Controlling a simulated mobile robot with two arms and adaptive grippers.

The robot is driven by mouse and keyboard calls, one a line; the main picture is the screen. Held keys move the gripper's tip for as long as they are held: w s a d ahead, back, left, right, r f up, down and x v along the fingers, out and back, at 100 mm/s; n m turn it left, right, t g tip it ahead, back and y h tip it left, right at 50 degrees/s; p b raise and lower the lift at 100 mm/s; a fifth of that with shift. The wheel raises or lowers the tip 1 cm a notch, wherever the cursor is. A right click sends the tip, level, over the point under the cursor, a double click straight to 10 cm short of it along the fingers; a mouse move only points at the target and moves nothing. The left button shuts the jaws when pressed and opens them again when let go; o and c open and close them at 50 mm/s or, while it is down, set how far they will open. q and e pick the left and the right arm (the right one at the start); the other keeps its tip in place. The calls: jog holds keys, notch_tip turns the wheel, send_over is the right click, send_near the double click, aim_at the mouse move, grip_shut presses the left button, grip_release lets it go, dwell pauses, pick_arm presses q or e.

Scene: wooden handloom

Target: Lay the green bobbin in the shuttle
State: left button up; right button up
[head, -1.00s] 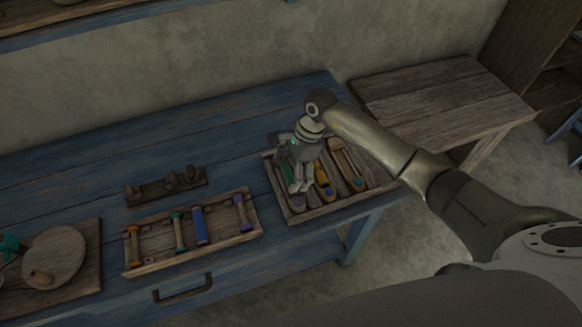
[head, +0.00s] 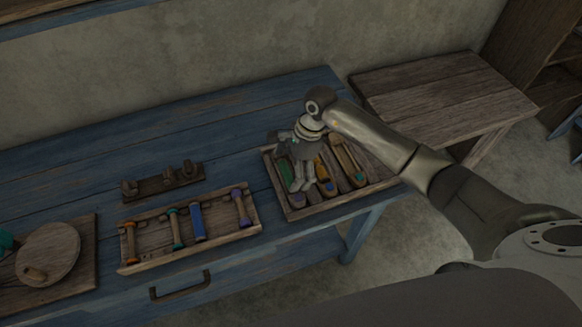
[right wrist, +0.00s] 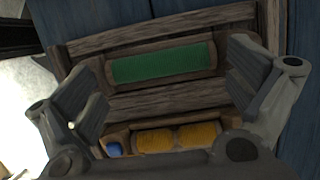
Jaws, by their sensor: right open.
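The green bobbin (right wrist: 163,62) lies lengthwise in the long hollow of a wooden shuttle (right wrist: 150,80), with wood along both sides. My right gripper (head: 302,187) is low over this tray. In the right wrist view its open fingers (right wrist: 155,85) stand apart at either end of the green bobbin. I cannot tell whether they touch the shuttle. My left gripper is out of view.
The right-hand tray (head: 291,219) also holds a shuttle with a yellow bobbin (right wrist: 178,137) and others. A second tray (head: 190,255) holds several bobbins. A pegged wooden rack (head: 163,184) stands behind it. A round wooden disc (head: 48,252) is at left. The back of the blue table is clear.

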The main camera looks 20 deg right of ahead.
jog(key=v, duration=1.2)
